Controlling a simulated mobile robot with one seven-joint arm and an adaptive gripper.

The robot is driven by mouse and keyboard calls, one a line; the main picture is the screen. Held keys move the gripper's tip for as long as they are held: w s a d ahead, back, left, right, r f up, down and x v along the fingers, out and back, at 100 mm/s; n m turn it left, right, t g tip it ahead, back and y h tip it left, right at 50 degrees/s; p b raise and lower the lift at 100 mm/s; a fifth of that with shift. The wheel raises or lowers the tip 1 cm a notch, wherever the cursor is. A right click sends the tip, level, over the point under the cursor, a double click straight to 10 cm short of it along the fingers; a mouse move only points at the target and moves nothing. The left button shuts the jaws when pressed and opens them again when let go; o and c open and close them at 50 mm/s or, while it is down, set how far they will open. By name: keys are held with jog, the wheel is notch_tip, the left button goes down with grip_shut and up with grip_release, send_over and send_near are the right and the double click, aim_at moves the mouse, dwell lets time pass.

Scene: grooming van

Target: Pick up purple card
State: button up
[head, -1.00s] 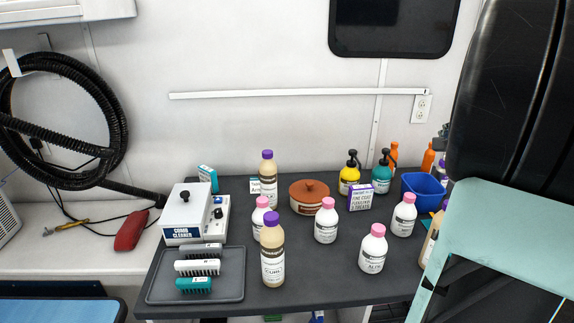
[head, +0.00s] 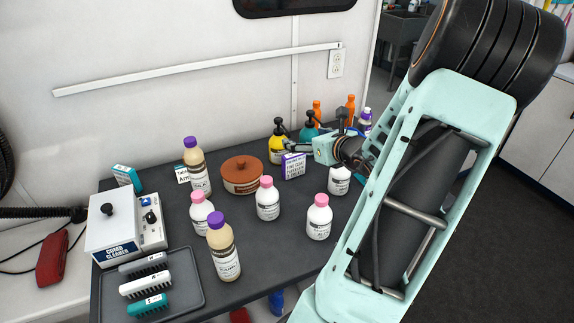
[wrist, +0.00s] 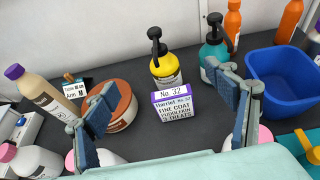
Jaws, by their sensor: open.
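The purple card (head: 293,166) is a small standing card with a white printed face and purple edges. It stands upright on the dark table near the back. In the wrist view it shows in the middle (wrist: 175,108), with its printed face towards me. My gripper (wrist: 158,82) is open and empty. Its two blue-padded fingers show left and right of the card in that view, with the card beyond them and apparently not touched. In the head view my gripper (head: 312,147) is just right of the card, partly hidden by my arm.
Yellow (wrist: 166,68) and teal (wrist: 215,52) pump bottles stand just behind the card. A brown lidded pot (wrist: 122,110) is to its left, a blue bin (wrist: 283,85) to its right. Several pink-capped bottles (head: 268,200) stand in front. A tray with brushes (head: 182,285) lies front left.

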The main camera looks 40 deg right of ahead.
send_near(293, 154)
jog(key=a+x, duration=0.1)
jog(key=x, duration=0.2)
jog(key=shift+d+b+x, duration=0.15)
jog(key=shift+d+x, duration=0.05)
jog(key=shift+x, duration=1)
jog(key=shift+d+b+x, duration=0.15)
jog(key=shift+d+x, duration=0.05)
jog(key=shift+x, duration=1)
jog(key=shift+d+b+x, duration=0.15)
jog(key=shift+d+x, duration=0.05)
jog(key=shift+x, duration=1)
jog(key=shift+s, duration=0.2)
jog(key=shift+c, duration=0.6)
jog(key=c, duration=1.1)
jog(key=shift+r, duration=0.1)
